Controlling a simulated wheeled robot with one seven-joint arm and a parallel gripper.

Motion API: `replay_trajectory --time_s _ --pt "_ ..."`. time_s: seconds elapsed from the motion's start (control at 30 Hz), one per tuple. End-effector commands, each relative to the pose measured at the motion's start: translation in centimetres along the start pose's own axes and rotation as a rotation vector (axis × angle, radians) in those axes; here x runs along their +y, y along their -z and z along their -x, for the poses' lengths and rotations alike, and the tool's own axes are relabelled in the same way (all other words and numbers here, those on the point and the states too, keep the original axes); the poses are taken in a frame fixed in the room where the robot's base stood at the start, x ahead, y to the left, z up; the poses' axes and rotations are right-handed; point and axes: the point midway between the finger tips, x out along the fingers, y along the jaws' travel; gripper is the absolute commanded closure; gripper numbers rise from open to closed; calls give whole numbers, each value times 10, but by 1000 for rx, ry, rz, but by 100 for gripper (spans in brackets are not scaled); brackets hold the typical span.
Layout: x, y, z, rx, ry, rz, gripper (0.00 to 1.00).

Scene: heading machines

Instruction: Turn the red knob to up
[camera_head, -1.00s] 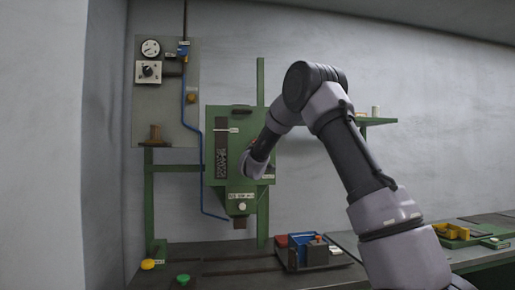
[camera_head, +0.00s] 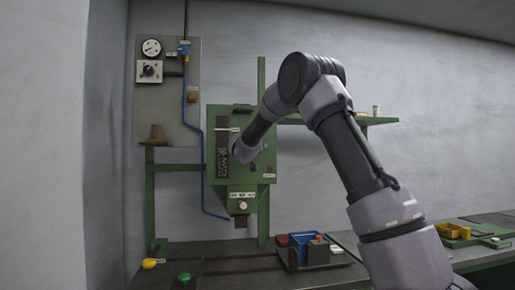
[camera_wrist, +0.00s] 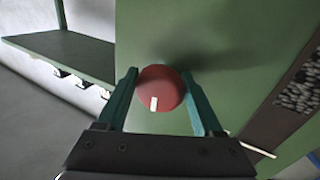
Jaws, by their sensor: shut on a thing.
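The red knob (camera_wrist: 160,88) sits on the front of the green machine panel (camera_wrist: 210,40). Its white mark points toward the lower edge of the wrist view, leaning slightly left. My gripper (camera_wrist: 159,76) has its two teal fingers on either side of the knob, shut on it. In the head view my arm's end hides the knob, and a bit of a teal finger shows at the green machine's front (camera_head: 255,172).
A dark patterned strip (camera_head: 223,150) with a pale lever (camera_head: 228,129) lies left of my wrist. A green shelf (camera_head: 375,121) is at right. Below stand a blue bin (camera_head: 300,255) and yellow (camera_head: 149,263) and green (camera_head: 184,278) buttons.

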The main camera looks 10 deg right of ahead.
Motion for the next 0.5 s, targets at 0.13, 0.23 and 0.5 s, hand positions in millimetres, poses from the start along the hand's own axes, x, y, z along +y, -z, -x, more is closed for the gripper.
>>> replay_trajectory --time_s 0.13,0.23,0.5 --pt "2 -1 -1 -15 -4 -35 87" --pt "2 -1 -1 -21 -4 -47 87" --pt "2 -2 -1 -25 -4 -54 87"
